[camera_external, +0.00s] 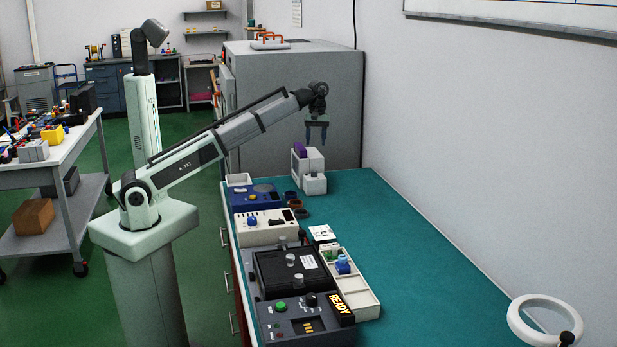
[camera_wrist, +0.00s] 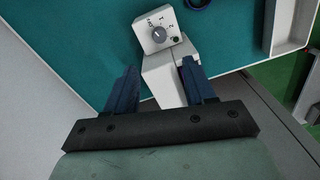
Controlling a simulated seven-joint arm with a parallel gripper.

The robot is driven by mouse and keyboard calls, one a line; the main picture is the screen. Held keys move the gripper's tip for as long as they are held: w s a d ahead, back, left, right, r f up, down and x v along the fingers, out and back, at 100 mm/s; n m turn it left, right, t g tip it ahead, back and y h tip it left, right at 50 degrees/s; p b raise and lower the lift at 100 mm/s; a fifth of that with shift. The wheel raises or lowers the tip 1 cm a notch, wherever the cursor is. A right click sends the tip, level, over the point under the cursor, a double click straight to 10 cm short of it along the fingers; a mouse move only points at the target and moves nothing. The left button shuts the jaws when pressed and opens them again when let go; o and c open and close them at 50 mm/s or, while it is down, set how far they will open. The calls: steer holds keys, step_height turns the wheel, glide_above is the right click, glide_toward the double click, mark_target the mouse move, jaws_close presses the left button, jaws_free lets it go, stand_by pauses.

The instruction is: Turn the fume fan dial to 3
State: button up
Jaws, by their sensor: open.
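The fume fan appears to be the white unit (camera_external: 311,171) at the far end of the teal bench, with a purple part on top. In the wrist view, its white control box (camera_wrist: 149,39) carries a small round grey dial (camera_wrist: 159,33). Marks that look like OFF, 1 and 2 run around the dial; its exact setting is too small to read. A dark round spot sits beside the marks. My gripper (camera_external: 316,138) is open and empty, above the unit and apart from it. In the wrist view its blue fingers (camera_wrist: 160,70) straddle the unit's white body below the dial.
A blue instrument (camera_external: 243,199), a white instrument (camera_external: 264,236), a dark case (camera_external: 268,272) and a panel reading READY (camera_external: 300,319) line the bench's left side. A white parts tray (camera_external: 362,291) lies beside them. A large grey cabinet (camera_external: 340,105) stands behind.

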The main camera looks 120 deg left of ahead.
mark_target(314, 171)
steer(key=f, duration=1.3)
steer(key=shift+s+d, duration=0.15)
steer(key=shift+s, duration=0.05)
steer(key=shift+r, duration=0.1)
jaws_close()
